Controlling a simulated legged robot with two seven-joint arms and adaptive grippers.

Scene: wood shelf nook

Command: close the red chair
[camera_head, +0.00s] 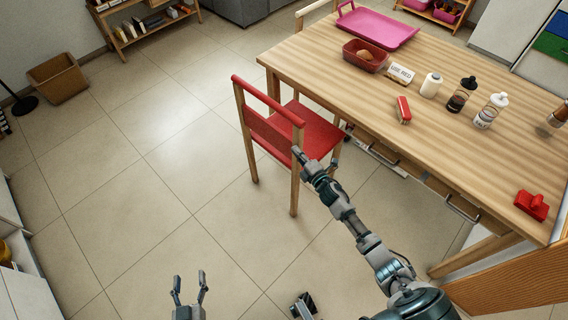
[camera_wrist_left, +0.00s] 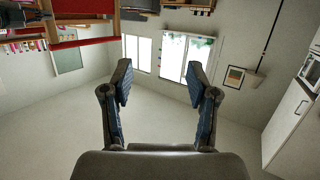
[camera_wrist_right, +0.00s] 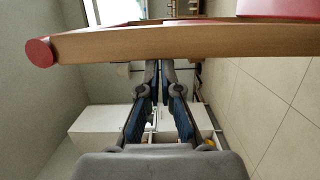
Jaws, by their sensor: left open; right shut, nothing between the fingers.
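The red chair (camera_head: 317,127) has wooden legs and a red seat and backrest. It stands at the left side of the wooden table, with part of its seat near the table's edge. My right gripper (camera_head: 298,152) is shut and empty at the chair's near back post. In the right wrist view, the chair's wooden post (camera_wrist_right: 200,43) with its red end crosses just beyond the fingertips (camera_wrist_right: 165,66); I cannot tell whether they touch. My left gripper (camera_head: 188,278) is open and empty over the floor, apart from the chair. It also shows open in the left wrist view (camera_wrist_left: 160,78).
The wooden table (camera_head: 385,88) holds a pink tray (camera_head: 378,27), a red bin (camera_head: 365,55), a red brush (camera_head: 403,110), several bottles and a red object (camera_head: 531,205). Drawers with handles sit under its near edge. The tiled floor left of the chair is clear up to a brown basket (camera_head: 58,80).

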